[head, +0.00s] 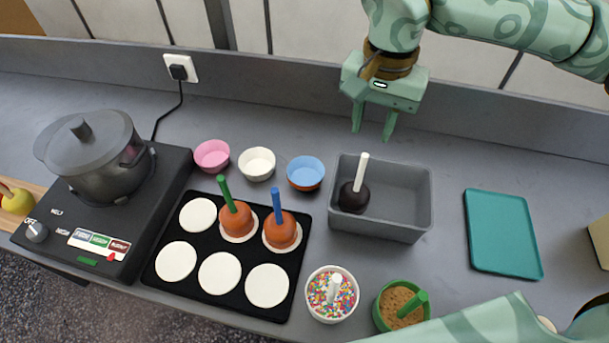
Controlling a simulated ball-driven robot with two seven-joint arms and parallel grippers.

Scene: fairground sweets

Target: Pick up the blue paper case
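The blue paper case (306,173) stands upright on the grey counter, at the right end of a row of three cases. Its inside looks blue and empty, and its lower outer side shows orange-brown. My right gripper (373,126) is above the back of the counter, up and to the right of the blue case in the picture. Its two fingers point down and stand apart with nothing between them. It does not touch the case. My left gripper is not in view.
A white case (257,164) and a pink case (212,155) stand left of the blue one. A grey bin (410,205) holding a dark apple on a stick stands right of it. A black tray (217,298) with two coated apples lies in front.

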